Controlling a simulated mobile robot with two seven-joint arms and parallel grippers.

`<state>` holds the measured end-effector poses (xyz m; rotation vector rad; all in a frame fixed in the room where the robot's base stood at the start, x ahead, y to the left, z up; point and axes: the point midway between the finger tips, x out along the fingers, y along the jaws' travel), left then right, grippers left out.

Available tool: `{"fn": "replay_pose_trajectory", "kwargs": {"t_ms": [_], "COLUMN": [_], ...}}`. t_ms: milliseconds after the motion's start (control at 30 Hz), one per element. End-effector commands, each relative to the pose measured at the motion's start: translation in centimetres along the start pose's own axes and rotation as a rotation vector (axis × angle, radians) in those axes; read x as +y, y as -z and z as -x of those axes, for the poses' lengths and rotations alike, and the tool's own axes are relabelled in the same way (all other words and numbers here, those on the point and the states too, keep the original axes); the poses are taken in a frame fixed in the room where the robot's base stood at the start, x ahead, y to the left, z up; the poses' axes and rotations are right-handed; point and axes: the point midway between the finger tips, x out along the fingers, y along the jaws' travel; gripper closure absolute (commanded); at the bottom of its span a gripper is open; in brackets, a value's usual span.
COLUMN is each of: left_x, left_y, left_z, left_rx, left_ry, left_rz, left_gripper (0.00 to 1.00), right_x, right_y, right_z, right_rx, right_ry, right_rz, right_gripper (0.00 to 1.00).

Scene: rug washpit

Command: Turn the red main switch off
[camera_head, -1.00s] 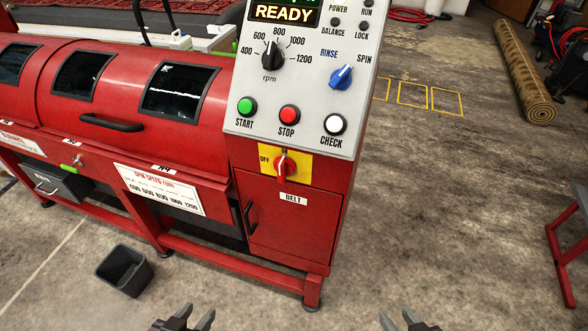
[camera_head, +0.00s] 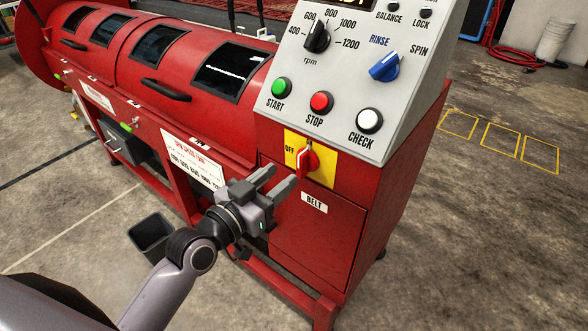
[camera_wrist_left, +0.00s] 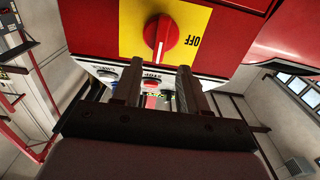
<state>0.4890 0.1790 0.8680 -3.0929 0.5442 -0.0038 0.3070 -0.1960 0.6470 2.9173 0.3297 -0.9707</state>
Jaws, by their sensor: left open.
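The red main switch (camera_head: 308,160) is a round red knob with a white mark, on a yellow plate (camera_head: 325,172) on the red machine's front, below the STOP and CHECK buttons. OFF is printed on the plate's left side in the head view. The knob's grip stands roughly upright, not toward OFF. In the left wrist view the knob (camera_wrist_left: 160,38) appears upside down, beyond the fingertips. My left gripper (camera_head: 277,182) is open and empty, just left of and below the switch, apart from it. My right gripper is out of view.
The grey control panel (camera_head: 345,100) with rpm knob, blue knob and buttons overhangs just above the switch. The BELT door (camera_head: 310,235) is below. A dark bin (camera_head: 150,237) stands on the floor at left. Open floor lies to the right.

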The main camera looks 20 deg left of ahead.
Motion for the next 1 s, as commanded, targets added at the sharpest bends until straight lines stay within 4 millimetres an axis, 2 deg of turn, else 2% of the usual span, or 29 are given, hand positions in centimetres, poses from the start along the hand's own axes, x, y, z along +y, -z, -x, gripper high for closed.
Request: {"fn": "replay_pose_trajectory", "kwargs": {"t_ms": [200,400,767,833,900,933,1000], "left_x": [0.0,0.0,0.1,0.1,0.0,0.0,0.0], "left_y": [0.1,0.0,-0.1,-0.1,-0.1,-0.1,-0.1], "left_z": [-3.1,-5.0,-5.5,-5.5,-5.5,-5.5,-5.5], "left_rx": [0.001,-0.001,-0.003,-0.003,-0.003,-0.003,-0.003], "left_ry": [0.000,0.000,0.000,0.000,0.000,0.000,0.000], "left_rz": [0.002,0.002,0.001,0.001,0.001,0.001,0.001], "left_gripper": [0.57,0.57,0.57,0.74,0.96,1.00,1.00], "right_x": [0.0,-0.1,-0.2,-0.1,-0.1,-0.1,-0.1], "right_y": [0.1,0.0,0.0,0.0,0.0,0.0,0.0], "right_z": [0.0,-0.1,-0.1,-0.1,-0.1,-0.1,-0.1], "right_rx": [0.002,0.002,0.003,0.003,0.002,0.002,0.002], "right_ry": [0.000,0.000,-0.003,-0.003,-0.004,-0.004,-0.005], "right_rz": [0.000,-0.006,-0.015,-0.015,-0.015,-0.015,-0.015], "right_gripper": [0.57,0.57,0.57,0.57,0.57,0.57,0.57]}}
